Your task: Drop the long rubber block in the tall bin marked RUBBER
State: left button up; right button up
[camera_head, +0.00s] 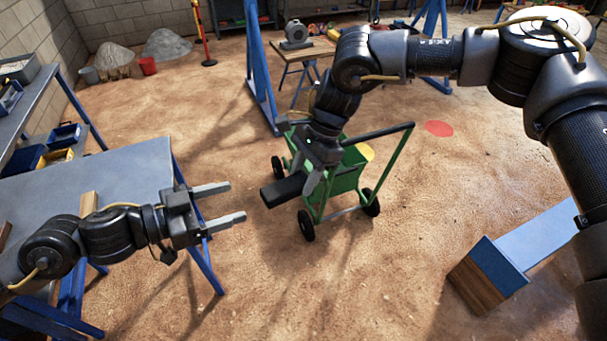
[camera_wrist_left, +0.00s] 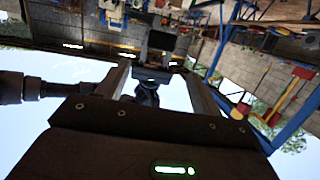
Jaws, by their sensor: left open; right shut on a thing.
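The long black block (camera_head: 282,191), which looks like rubber, is held in the air by my right gripper (camera_head: 308,183). It lies about level, and its left end sticks out of the jaws. The green cart lies behind it in the head view. My left gripper (camera_head: 236,204) is open and empty, left of the block and apart from it, with its fingers pointing right. Its two fingers also show in the left wrist view (camera_wrist_left: 158,78). I see no tall bin with a readable RUBBER mark.
A grey table (camera_head: 135,178) with a wooden piece (camera_head: 88,203) is at left. A blue-and-wood object (camera_head: 488,275) is at lower right. The sandy floor between is largely clear.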

pick_arm(q)
jog(key=w+f+n+t+y, duration=0.15)
jog(key=f+n, duration=0.35)
jog(key=f, duration=0.6)
jog(key=w+f+n+t+y, duration=0.1)
jog(key=w+f+n+y, duration=0.2)
jog(key=f, duration=0.8)
jog(key=s+a+f+n+y, duration=0.2)
jog(key=a+f+n, duration=0.1)
jog(key=f, duration=0.6)
jog(key=s+a+f+n+y, duration=0.1)
jog(key=s+a+f+n, duration=0.1)
jog(key=f, duration=0.8)
jog(key=s+a+f+n+g+y, duration=0.1)
jog(key=s+a+f+g+y, duration=0.1)
jog(key=s+f, duration=0.6)
jog(key=s+a+f+g+y, duration=0.2)
jog(key=s+f, duration=0.6)
jog(key=f, duration=0.1)
jog(key=s+a+f+m+g+y, duration=0.1)
jog(key=s+f, duration=0.3)
jog(key=s, duration=0.7)
jog(key=s+a+f+m+g+y, duration=0.1)
jog(key=s+a+f+m+g, duration=0.2)
jog(key=s, duration=0.7)
notch_tip(320, 180, down, 2)
jog(key=shift+s+a+f+g, duration=0.1)
jog(key=shift+s+a+g, duration=0.3)
jog(key=shift+a, duration=0.45)
